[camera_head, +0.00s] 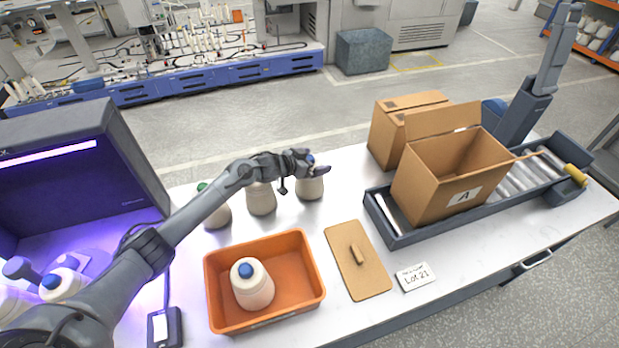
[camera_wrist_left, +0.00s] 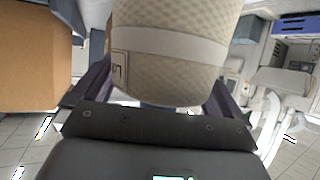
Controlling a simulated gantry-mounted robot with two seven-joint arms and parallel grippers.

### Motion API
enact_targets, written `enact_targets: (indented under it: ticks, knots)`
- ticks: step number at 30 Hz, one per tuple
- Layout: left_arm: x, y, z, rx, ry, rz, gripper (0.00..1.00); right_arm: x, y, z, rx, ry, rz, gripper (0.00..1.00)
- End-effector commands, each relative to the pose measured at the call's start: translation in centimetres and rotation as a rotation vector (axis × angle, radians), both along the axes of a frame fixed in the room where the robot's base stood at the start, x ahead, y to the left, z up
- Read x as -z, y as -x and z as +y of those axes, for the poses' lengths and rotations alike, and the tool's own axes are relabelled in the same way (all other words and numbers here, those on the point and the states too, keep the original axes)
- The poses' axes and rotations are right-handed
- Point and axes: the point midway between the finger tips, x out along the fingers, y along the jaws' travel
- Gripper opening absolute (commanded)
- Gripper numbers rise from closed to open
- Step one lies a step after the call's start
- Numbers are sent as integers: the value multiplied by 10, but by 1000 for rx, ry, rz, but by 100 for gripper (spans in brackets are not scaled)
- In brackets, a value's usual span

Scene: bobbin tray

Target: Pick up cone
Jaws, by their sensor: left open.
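A cream yarn cone (camera_head: 309,188) stands on the white table, the rightmost in a row of three. My left gripper (camera_head: 311,166) is at its upper part, open, with the fingers around it. In the left wrist view the textured cone (camera_wrist_left: 175,75) with a pale band fills the space between the two fingers (camera_wrist_left: 160,95); I cannot tell whether they touch it. Two more cones, one in the middle (camera_head: 262,199) and one with a green tip (camera_head: 217,213), stand to the left, partly behind my arm. My right gripper is not in view.
An orange tray (camera_head: 315,272) holds a blue-tipped cone (camera_head: 253,287). A brown board (camera_head: 345,275) and a lot card (camera_head: 415,276) lie beside it. An open carton (camera_head: 450,180) sits on the roller conveyor (camera_head: 530,178) at right. A purple-lit inspection box (camera_head: 60,165) stands left.

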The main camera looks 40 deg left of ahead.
Motion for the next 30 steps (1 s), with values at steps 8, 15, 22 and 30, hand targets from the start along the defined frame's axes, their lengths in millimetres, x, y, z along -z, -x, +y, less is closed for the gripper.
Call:
enact_targets:
  ticks: [8,15,22,30]
  knots:
    - [0,0,0,0,0,0,86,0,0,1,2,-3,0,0]
    - [0,0,0,0,0,0,49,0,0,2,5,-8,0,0]
    - [-2,0,0,0,1,-3,22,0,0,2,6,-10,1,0]
    - [-3,0,0,0,1,-3,22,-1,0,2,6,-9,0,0]
